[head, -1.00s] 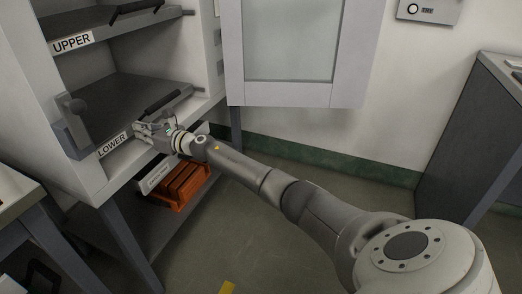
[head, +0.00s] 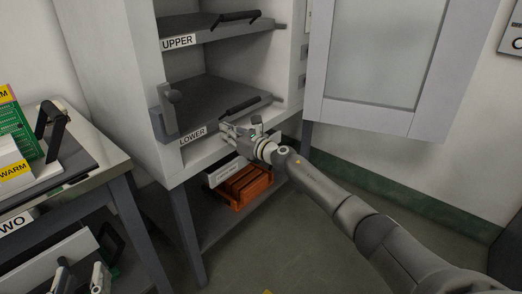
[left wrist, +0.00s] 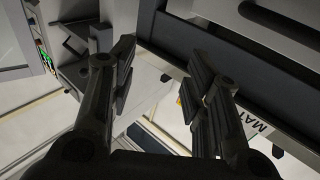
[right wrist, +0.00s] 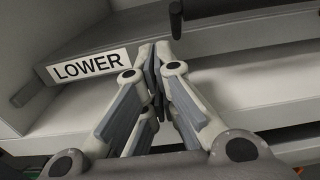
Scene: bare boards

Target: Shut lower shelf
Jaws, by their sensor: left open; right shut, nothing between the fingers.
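The lower shelf (head: 205,100) is a grey tray in the white cabinet, with a LOWER label (head: 192,135) on its front edge and a dark handle (head: 243,105) towards the right. The label also shows in the right wrist view (right wrist: 90,66). My right gripper (head: 230,131) is at the shelf's front edge, just right of the label. Its fingers are shut and empty in the right wrist view (right wrist: 155,62); contact with the shelf is unclear. My left gripper (head: 80,278) is low at the left, away from the shelf. It is open and empty in the left wrist view (left wrist: 160,85).
The upper shelf (head: 215,32) sits above. The cabinet's glazed door (head: 375,55) stands open at the right. An orange rack (head: 245,187) lies below the cabinet. A side table (head: 85,185) with a green board and a WARM sign is at the left.

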